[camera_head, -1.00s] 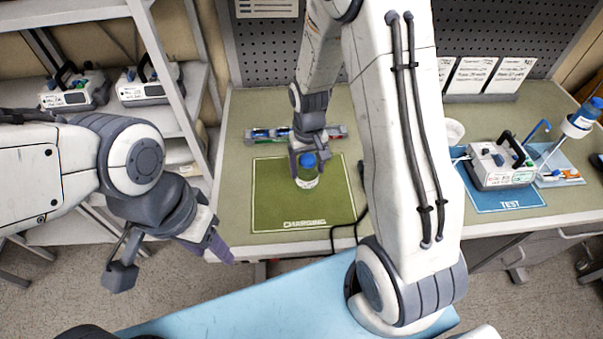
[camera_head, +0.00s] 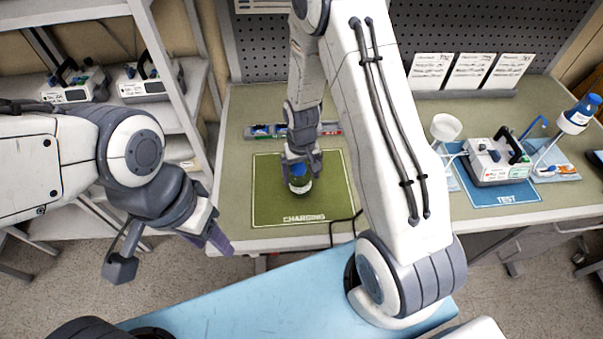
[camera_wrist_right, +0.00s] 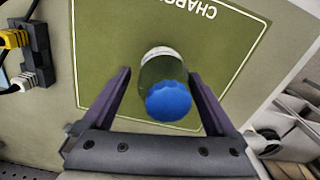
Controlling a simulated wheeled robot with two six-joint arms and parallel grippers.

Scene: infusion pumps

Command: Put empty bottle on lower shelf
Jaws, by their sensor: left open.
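The bottle (camera_head: 300,184), dark green with a blue cap, is upright over the green charging mat (camera_head: 271,204) and seems to stand on it. The right wrist view shows its blue cap (camera_wrist_right: 168,102) and dark body from above. My right gripper (camera_head: 302,170) reaches down over the bottle. Its fingers (camera_wrist_right: 160,75) are on either side of the bottle, with a narrow gap on each side, so it looks open. My left gripper (camera_head: 172,252) is open and empty at the left, in front of the shelf rack. The lower shelf (camera_head: 190,150) is partly hidden by my left arm.
Two pumps (camera_head: 150,82) sit on the rack at the left. At the right, another pump (camera_head: 497,160) sits on the blue test mat (camera_head: 505,194), beside a stand with a blue-capped bottle (camera_head: 583,110). A tray of small items (camera_head: 265,131) lies behind the charging mat.

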